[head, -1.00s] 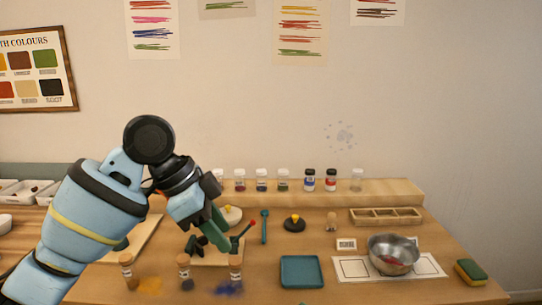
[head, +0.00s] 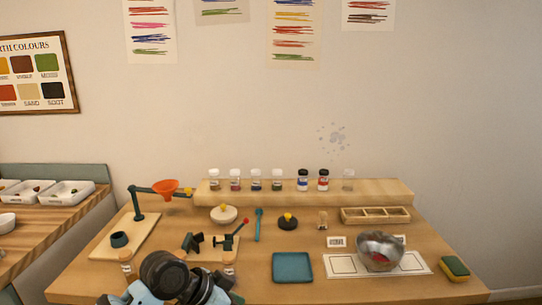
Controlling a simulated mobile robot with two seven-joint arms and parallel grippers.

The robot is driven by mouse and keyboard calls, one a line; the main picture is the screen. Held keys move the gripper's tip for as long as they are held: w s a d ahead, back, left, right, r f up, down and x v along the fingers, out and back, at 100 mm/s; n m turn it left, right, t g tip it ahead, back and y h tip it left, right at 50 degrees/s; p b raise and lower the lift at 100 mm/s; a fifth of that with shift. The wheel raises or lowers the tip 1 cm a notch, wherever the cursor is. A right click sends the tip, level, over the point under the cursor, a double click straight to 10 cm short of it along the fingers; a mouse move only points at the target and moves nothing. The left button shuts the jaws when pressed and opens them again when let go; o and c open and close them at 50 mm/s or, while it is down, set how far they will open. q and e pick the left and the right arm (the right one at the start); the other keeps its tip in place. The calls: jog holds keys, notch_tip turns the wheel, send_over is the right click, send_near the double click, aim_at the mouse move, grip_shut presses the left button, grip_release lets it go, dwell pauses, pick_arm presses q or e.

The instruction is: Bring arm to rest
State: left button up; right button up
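My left arm is low at the bottom edge, left of centre, in front of the table. Its dark wrist and the upper part of my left gripper (head: 208,288) show there. The fingers are mostly cut off or hidden, so their opening cannot be told. The arm covers part of the table's front edge and some of the small jars there. My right arm and gripper are not in view.
The wooden table (head: 350,290) holds a teal tray (head: 292,267), a metal bowl (head: 380,252) on a white mat (head: 341,264), a sponge (head: 455,267), a funnel stand (head: 137,203) and a clamp (head: 228,242). Several jars line the back shelf (head: 393,192).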

pick_arm(q)
jog(key=s+a+f+n+t+y+p, duration=0.1)
jog(key=s+a+f+n+t, duration=0.15)
jog(key=s+f, duration=0.6)
jog(key=s+a+f+n+t+y+p, duration=0.1)
jog(key=s+a+f+n, duration=0.4)
jog(key=f, duration=0.6)
jog(key=s+a+f+t+y, duration=0.1)
jog(key=s+a+f, duration=0.1)
jog(key=s, duration=0.9)
jog(key=s+a+f+n+t+y+p, duration=0.1)
jog(key=s+a, duration=0.3)
jog(key=s, duration=0.7)
jog(key=shift+s+f+y, duration=0.2)
jog(key=shift+f+y, duration=0.25)
jog(key=shift+y, duration=0.35)
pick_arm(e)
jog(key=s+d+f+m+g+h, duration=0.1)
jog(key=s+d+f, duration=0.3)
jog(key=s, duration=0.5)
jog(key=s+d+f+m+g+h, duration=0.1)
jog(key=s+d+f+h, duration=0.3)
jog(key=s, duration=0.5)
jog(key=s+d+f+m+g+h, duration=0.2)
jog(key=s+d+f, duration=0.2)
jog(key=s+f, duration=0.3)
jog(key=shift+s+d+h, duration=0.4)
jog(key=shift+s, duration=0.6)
